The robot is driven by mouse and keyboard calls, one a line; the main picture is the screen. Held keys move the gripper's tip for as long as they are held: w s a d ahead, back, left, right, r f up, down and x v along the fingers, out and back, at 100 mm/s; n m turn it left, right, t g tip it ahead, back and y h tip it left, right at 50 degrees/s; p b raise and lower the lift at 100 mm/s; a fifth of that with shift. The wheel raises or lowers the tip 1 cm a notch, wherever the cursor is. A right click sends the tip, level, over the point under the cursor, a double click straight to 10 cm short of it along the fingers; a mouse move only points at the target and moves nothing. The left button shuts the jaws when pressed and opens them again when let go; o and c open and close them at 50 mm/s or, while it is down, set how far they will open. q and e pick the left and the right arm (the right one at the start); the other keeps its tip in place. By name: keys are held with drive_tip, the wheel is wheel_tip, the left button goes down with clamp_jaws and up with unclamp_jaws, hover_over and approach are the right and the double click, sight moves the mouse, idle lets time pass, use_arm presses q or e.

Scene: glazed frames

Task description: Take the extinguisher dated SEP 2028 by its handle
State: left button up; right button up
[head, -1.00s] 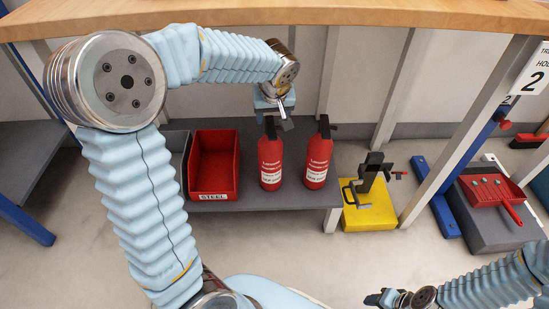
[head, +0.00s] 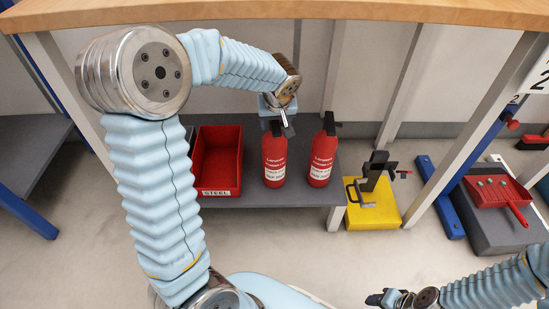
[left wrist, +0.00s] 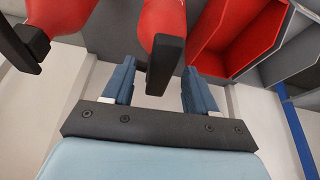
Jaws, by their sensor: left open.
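Two red fire extinguishers stand upright side by side on the grey low shelf, a left one (head: 274,160) and a right one (head: 321,160). Both have white labels; I cannot read their dates. My left gripper (head: 276,122) is at the top of the left extinguisher. In the left wrist view, its two blue fingers (left wrist: 160,90) are open, with that extinguisher's black handle (left wrist: 166,62) between them in the picture and a gap on each side. The other extinguisher's handle (left wrist: 22,45) is off to the left there. My right gripper (head: 381,299) is low at the right, its jaws unclear.
A red bin marked STEEL (head: 219,193) stands on the shelf (head: 260,198) left of the extinguishers. A wooden bench top (head: 300,10) overhangs them. A yellow block with a black device (head: 373,212) and a red dustpan (head: 495,193) are to the right.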

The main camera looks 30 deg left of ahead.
use_arm(q)
drive_tip(key=shift+f, duration=0.2)
drive_tip(key=shift+c, duration=0.3)
clamp_jaws()
drive_tip(key=shift+w+r, duration=0.1)
drive_tip(key=shift+r, duration=0.05)
idle(0.4)
